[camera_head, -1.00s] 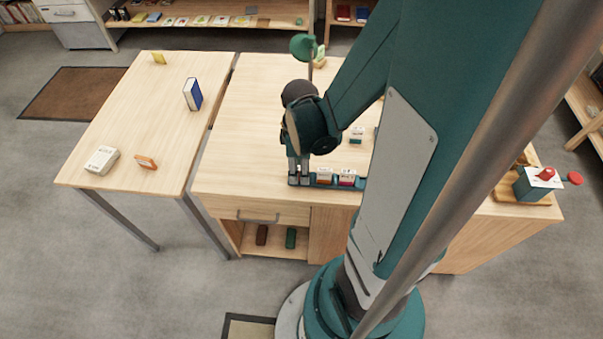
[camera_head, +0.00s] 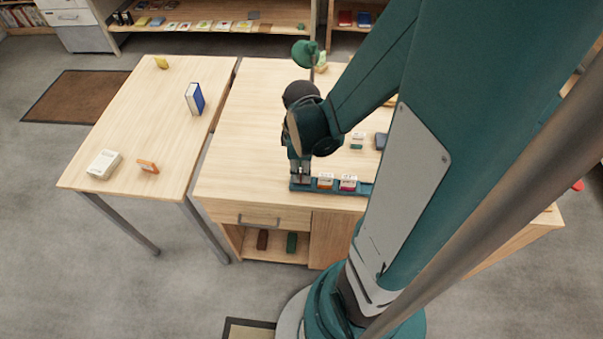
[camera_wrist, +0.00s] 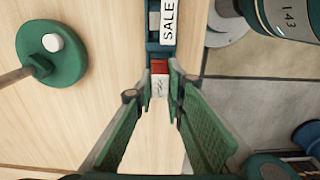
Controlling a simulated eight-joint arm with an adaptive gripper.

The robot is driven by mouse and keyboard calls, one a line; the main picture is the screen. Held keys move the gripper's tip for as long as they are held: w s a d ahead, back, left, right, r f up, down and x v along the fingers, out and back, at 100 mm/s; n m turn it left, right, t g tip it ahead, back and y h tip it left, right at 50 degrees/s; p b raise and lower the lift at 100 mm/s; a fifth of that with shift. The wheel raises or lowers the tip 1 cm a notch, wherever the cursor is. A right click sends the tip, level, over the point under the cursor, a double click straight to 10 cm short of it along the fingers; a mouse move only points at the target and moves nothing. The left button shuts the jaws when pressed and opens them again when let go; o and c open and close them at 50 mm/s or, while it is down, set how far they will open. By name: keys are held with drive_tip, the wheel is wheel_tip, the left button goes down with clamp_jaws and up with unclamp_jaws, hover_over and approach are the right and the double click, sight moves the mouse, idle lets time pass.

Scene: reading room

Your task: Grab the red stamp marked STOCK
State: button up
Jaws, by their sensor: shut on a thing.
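My gripper (camera_wrist: 162,78) is shut on a small red stamp (camera_wrist: 159,66), seen in the wrist view with a white label facing the camera. The label's writing is too small to read there. In the head view my gripper (camera_head: 299,178) points down at the left end of the teal stamp rack (camera_head: 365,189), and the held stamp is hidden by the fingers. An orange-and-white stamp (camera_head: 325,181) and a magenta-and-white stamp (camera_head: 348,184) stand in the rack to its right. In the wrist view a label reading SALE (camera_wrist: 169,20) is just beyond the fingertips.
A green desk lamp (camera_head: 305,52) stands behind my gripper; its base (camera_wrist: 50,52) is at left in the wrist view. The left table (camera_head: 140,120) holds a blue book (camera_head: 194,98). My arm hides the desk's right side.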

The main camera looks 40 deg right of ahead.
sight(301, 170)
drive_tip(key=shift+r+p, duration=1.1)
drive_tip(key=shift+r, duration=3.15)
